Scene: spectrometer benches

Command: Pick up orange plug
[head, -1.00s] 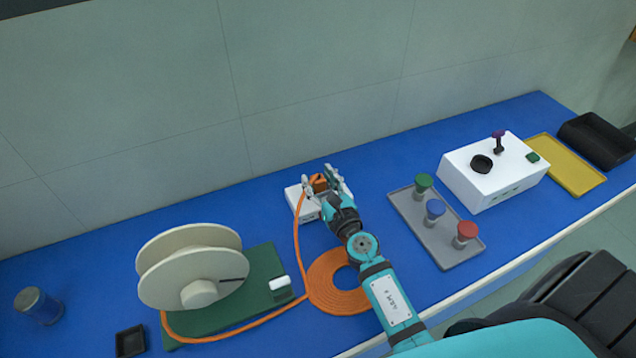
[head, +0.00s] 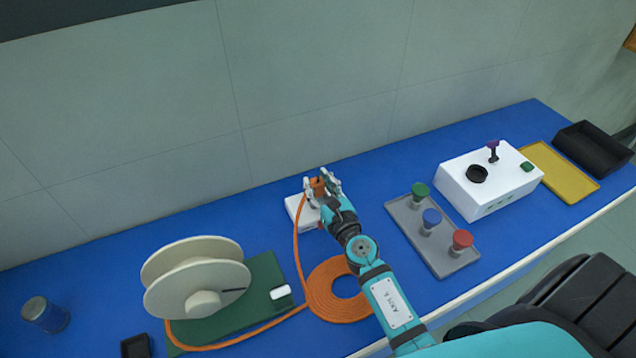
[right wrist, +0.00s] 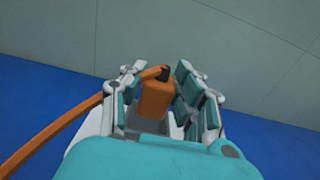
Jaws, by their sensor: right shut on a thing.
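The orange plug (head: 318,187) sits between the fingers of my right gripper (head: 322,185), which is shut on it. In the right wrist view the plug (right wrist: 156,98) shows between the two fingers (right wrist: 158,95), with a dark part at its top. An orange cable (head: 298,240) runs from the plug down to a flat coil on the blue bench. The plug is over or just behind a small white block (head: 301,212); whether it touches the block cannot be told. My left gripper is not in view.
A cream reel (head: 197,283) stands on a green board (head: 262,270) at left. A grey tray (head: 455,262) with green, blue and red knobs lies right of my arm. Beyond are a white box (head: 487,188), a yellow tray (head: 570,175) and a black bin (head: 592,150).

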